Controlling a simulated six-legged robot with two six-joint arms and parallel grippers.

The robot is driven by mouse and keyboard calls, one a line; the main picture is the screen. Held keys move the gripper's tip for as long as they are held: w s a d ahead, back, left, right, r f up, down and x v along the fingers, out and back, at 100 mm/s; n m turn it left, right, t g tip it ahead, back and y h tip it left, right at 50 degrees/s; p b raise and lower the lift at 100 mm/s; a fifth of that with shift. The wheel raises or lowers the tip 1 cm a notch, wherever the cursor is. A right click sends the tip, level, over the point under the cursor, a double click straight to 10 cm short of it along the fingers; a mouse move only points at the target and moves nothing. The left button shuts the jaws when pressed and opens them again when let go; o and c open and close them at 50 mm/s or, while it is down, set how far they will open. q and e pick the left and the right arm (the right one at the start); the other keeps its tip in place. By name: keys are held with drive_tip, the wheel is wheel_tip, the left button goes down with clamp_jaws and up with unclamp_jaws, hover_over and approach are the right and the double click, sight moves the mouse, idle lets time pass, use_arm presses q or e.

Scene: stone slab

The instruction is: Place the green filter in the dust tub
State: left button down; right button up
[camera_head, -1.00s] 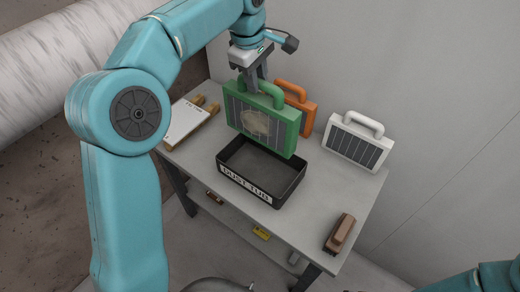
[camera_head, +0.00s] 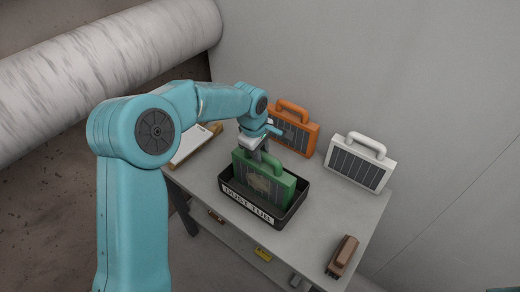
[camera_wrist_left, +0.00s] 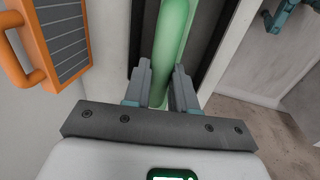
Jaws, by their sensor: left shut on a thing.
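The green filter (camera_head: 264,182) stands upright inside the black dust tub (camera_head: 251,207), its lower part hidden behind the tub's front wall. My left gripper (camera_head: 262,158) is shut on the filter's handle. In the left wrist view the green handle (camera_wrist_left: 172,45) runs between the two fingers of the left gripper (camera_wrist_left: 162,80). Whether the filter touches the tub floor is hidden.
An orange filter (camera_head: 297,135) and a white filter (camera_head: 358,165) stand at the table's back, against the wall. A clipboard (camera_head: 194,147) lies at left. A brown brush-like object (camera_head: 342,256) lies at the front right.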

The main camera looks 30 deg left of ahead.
use_arm(q)
drive_tip(key=shift+w+d, duration=0.1)
drive_tip(key=shift+f, duration=0.1)
drive_tip(key=c, duration=0.9)
unclamp_jaws()
drive_tip(key=r, duration=0.4)
drive_tip(key=s+r, duration=0.1)
drive_tip(key=r, duration=0.3)
drive_tip(key=s+r+b, duration=0.1)
drive_tip(key=r, duration=0.3)
drive_tip(key=shift+s+r, duration=0.1)
drive_tip(key=shift+s, duration=0.15)
drive_tip(key=shift+a, duration=0.2)
